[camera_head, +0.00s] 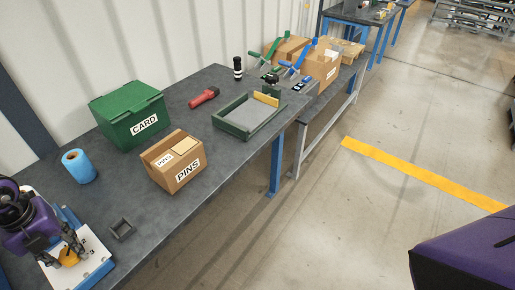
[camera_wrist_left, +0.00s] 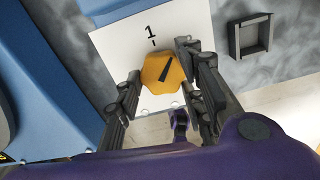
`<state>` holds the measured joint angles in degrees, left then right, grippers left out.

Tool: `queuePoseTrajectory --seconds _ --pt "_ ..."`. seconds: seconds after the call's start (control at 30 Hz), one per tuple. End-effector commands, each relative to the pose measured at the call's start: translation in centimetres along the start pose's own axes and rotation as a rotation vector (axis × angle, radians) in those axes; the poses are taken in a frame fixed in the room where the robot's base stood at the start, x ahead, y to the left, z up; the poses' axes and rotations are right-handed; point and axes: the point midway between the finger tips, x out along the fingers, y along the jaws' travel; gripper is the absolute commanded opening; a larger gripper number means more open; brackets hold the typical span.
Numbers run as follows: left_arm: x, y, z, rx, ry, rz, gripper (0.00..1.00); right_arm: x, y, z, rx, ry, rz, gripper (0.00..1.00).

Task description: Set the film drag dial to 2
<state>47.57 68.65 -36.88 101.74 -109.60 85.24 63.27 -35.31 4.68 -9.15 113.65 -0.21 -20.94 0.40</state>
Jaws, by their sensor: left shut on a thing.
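The film drag dial (camera_head: 69,260) is a yellow-orange knob on a white panel (camera_head: 92,267) at the lower left of the head view. In the left wrist view the dial (camera_wrist_left: 152,70) is many-sided, with a black pointer mark slanting from upper right to lower left. A "1" and a short tick stand on the panel just above it; other numerals are not readable there. My left gripper (camera_wrist_left: 160,66) is shut on the dial, one finger on each side. It also shows in the head view (camera_head: 62,254). My right gripper is out of view.
A small grey square holder (camera_head: 122,229) lies right of the panel. A blue roll (camera_head: 78,167), a PINS box (camera_head: 175,162), a green CARD box (camera_head: 130,115), a red tool (camera_head: 204,97) and a green-edged tray (camera_head: 231,131) stand farther along the dark bench.

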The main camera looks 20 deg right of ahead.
Motion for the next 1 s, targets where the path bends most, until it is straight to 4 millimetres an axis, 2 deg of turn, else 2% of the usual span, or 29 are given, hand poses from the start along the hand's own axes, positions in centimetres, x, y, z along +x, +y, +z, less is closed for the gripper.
queuePoseTrajectory --seconds 0.23,0.5,1.0 --pt "0.34 0.43 -0.02 0.185 0.006 0.011 0.10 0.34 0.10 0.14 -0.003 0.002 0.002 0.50" --pt "0.29 0.46 0.11 0.310 0.005 0.012 0.10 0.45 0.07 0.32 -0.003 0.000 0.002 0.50" --pt "0.23 0.49 0.17 0.357 0.005 0.012 0.10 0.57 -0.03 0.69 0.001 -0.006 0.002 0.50"
